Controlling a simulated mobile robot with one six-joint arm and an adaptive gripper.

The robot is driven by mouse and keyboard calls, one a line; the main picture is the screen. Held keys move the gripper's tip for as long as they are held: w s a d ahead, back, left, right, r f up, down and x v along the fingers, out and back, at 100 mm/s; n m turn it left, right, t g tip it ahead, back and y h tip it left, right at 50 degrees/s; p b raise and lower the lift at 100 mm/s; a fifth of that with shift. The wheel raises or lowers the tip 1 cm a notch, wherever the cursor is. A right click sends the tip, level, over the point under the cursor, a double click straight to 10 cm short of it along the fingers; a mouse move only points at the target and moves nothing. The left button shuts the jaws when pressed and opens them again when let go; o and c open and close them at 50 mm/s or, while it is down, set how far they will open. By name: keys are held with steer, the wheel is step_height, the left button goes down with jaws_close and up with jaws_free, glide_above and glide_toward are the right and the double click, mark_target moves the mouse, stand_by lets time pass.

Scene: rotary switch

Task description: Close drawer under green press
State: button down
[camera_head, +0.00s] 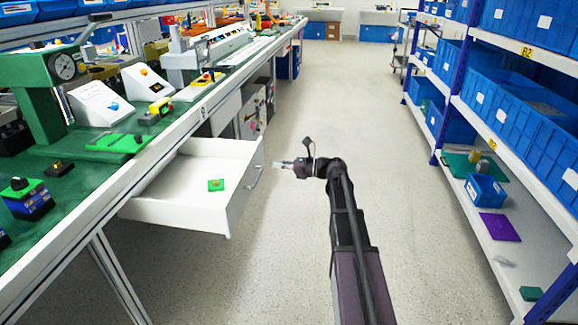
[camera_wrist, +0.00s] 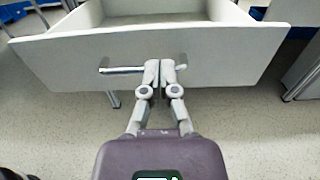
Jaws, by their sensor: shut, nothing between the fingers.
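The white drawer (camera_head: 185,211) stands pulled out under the left bench, with a small green item (camera_head: 216,185) lying inside it. Its metal handle (camera_head: 255,177) is on the front panel, which faces the aisle. The green press (camera_head: 45,85) with a round dial stands on the bench above and left of the drawer. My gripper (camera_head: 277,164) is just right of the drawer front, pointing at it. In the wrist view, my gripper (camera_wrist: 159,65) is shut and empty, its fingertips in front of the drawer front (camera_wrist: 215,58) at the handle's (camera_wrist: 120,70) right part. I cannot tell whether they touch.
The workbench (camera_head: 110,185) runs along the left with devices on top. Blue bins (camera_head: 515,100) fill a shelf rack on the right. The aisle floor (camera_head: 300,100) between them is clear. A bench leg (camera_head: 118,280) stands below and left of the drawer.

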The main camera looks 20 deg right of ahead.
mark_target(250, 161)
steer(key=x, duration=0.7)
steer(key=shift+w+a, duration=0.1)
steer(key=shift+a, duration=0.05)
steer(key=shift+w, duration=0.15)
stand_by(0.3)
